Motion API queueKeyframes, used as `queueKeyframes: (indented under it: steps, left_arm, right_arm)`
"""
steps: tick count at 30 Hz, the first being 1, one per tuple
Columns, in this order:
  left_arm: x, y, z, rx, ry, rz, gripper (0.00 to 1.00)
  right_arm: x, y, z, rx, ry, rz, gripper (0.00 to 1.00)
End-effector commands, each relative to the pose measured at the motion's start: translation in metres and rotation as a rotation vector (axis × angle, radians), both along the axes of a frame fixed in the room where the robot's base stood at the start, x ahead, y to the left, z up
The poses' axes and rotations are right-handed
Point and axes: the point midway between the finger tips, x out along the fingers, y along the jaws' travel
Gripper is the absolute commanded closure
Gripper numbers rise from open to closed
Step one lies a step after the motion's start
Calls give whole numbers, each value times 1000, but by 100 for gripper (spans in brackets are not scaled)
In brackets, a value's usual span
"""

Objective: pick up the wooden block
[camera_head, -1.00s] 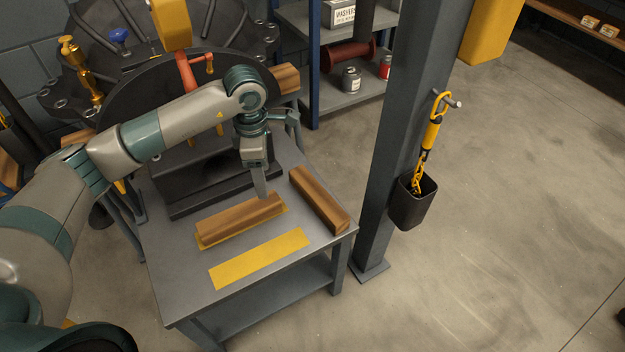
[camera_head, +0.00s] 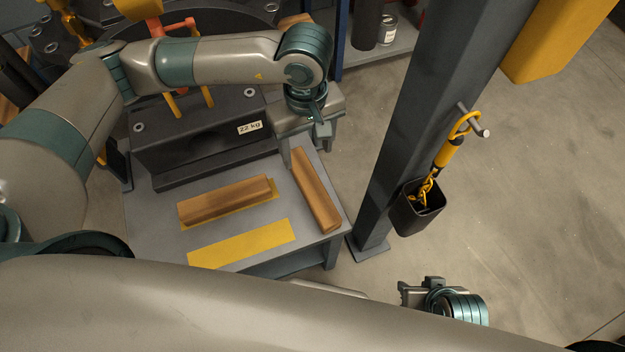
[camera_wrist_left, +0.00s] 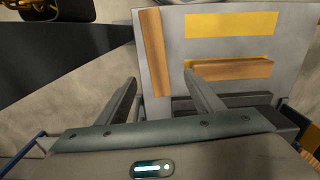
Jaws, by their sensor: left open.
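Two wooden blocks lie on the grey table. One block (camera_head: 316,190) lies alone near the table's right edge; it also shows in the left wrist view (camera_wrist_left: 154,52). The other block (camera_head: 225,199) lies partly over a yellow strip; the left wrist view shows it too (camera_wrist_left: 232,70). My left gripper (camera_head: 305,148) is open and empty above the far end of the right-hand block. In the left wrist view, that block lies ahead of the gap between the fingers (camera_wrist_left: 163,82). My right gripper (camera_head: 415,292) is at the lower right, away from the table; its jaws are unclear.
A bare yellow strip (camera_head: 240,244) lies on the table (camera_head: 165,236). A dark "22 kg" block (camera_head: 200,142) stands at the back. A grey post (camera_head: 410,130) rises right of the table, with a black bin (camera_head: 416,212) and yellow strap on it.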

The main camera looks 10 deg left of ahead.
Motion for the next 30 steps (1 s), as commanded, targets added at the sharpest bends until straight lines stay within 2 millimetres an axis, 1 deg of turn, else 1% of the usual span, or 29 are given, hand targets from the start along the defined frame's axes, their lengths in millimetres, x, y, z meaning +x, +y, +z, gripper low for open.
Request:
queueKeyframes:
  steps: [7, 11, 14, 27, 30]
  left_arm:
    - [0, 0, -2, 0, 0, 4, 39]
    - [0, 0, -12, 1, 3, 5, 39]
    - [0, 0, -24, 0, 3, 6, 39]
    - [0, 0, -101, 0, 3, 5, 39]
    - [0, -1, -113, 0, 1, 6, 39]
  right_arm:
    - [-1, 1, 0, 1, 0, -1, 62]
    - [0, 0, 0, 1, -2, -1, 62]
    - [0, 0, 1, -1, 0, -1, 62]
    - [-1, -4, 2, -10, 12, -3, 62]
    - [-1, -4, 2, -11, 14, -4, 62]
